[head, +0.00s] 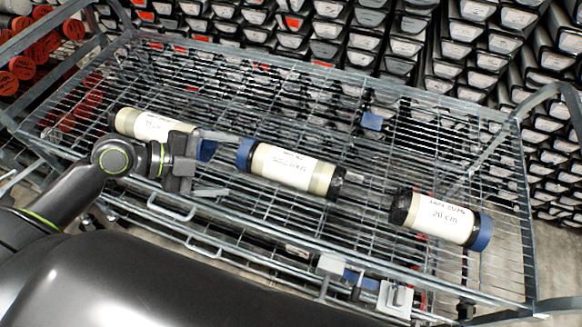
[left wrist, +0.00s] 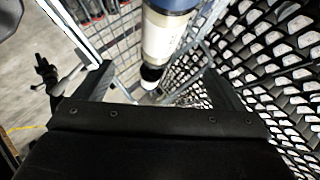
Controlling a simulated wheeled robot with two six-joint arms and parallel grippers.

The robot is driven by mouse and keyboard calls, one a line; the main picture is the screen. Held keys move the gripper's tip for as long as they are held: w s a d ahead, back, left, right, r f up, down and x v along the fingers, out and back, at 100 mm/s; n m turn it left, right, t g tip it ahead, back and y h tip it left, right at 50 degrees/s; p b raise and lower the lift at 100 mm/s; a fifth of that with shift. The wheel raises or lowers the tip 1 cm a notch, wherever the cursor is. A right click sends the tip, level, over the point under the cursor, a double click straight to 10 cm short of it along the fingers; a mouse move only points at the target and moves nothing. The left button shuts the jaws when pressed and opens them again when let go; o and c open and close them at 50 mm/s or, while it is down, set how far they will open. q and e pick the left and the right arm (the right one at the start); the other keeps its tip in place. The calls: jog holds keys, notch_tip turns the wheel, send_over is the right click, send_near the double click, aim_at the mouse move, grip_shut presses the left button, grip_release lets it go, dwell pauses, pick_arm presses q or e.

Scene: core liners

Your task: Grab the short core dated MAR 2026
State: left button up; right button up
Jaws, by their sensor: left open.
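Three core liners lie in a row on the wire cart. The right core (head: 440,218) has a black left end, a blue right cap and a label with a 2026 date and "20 cm"; its month is hard to read. The middle core (head: 290,168) has a blue left cap and small, unclear print. The left core (head: 150,125) is partly hidden behind my left gripper (head: 214,163). That gripper is open and empty, just left of the middle core's blue cap. In the left wrist view a core (left wrist: 165,38) lies ahead between the open fingers (left wrist: 155,85).
The wire cart (head: 505,280) has raised rails around the cores. Racks of dark boxes with white labels (head: 400,47) stand behind it. Red-ended tubes (head: 22,67) are at the far left. A small blue piece (head: 372,121) sits near the back rail.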

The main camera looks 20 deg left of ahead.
aim_at(278, 168)
pick_arm(q)
jog(key=shift+p+x, duration=0.95)
jog(key=shift+x, duration=4.2)
jog(key=shift+w+d+f+p, duration=0.25)
jog(key=shift+w+d+p, duration=0.15)
jog(key=shift+d+p, duration=0.15)
jog(key=p+x, duration=0.1)
jog(key=x, duration=0.2)
jog(key=shift+w+d+f, duration=0.2)
jog(key=shift+d+f, duration=0.05)
jog(key=c, duration=1.6)
jog(key=shift+w+r, duration=0.1)
jog(key=shift+r, duration=0.05)
jog(key=shift+c, duration=1)
